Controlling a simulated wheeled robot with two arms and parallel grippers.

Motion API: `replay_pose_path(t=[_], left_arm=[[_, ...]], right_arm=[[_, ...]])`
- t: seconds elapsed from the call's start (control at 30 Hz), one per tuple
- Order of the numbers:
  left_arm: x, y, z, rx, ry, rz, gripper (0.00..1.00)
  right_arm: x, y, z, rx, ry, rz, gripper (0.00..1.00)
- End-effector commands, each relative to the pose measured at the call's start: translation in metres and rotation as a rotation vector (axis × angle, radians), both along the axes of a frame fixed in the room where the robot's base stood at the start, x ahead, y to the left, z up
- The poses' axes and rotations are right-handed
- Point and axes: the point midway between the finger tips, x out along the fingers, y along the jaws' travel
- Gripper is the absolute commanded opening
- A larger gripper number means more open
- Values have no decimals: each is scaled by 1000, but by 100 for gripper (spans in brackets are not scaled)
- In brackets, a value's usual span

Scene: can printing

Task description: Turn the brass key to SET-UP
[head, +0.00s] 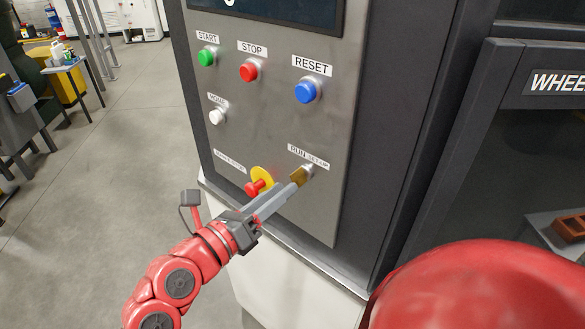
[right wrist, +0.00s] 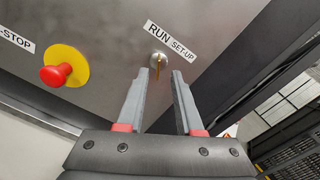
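The brass key (head: 299,177) sits in its round switch under the RUN / SET-UP label (head: 308,156) on the grey panel. In the right wrist view the key (right wrist: 158,66) stands out thin and edge-on from its lock. My right gripper (head: 286,187) reaches up to it from the lower left. In the right wrist view its two fingers (right wrist: 160,75) are apart, with the key between the tips and a gap on each side. Which label word the key points to I cannot tell. My left gripper is not in view.
A red emergency-stop button (head: 254,188) on a yellow disc is close left of the key, beside my fingers. Above are green START (head: 206,57), red STOP (head: 249,71), blue RESET (head: 307,91) and a white button (head: 216,117). A ledge runs below the panel.

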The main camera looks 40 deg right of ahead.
Motion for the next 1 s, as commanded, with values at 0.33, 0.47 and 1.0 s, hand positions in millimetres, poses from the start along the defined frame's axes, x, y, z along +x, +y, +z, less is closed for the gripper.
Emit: replay_pose_path(t=[0.33, 0.47, 1.0], left_arm=[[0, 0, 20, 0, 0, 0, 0], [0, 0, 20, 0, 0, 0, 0], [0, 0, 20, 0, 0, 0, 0]], right_arm=[[9, -39, 0, 2, 1, 0, 35], [9, -41, -1, 2, -1, 0, 35], [9, -40, -1, 2, 0, 0, 0]])
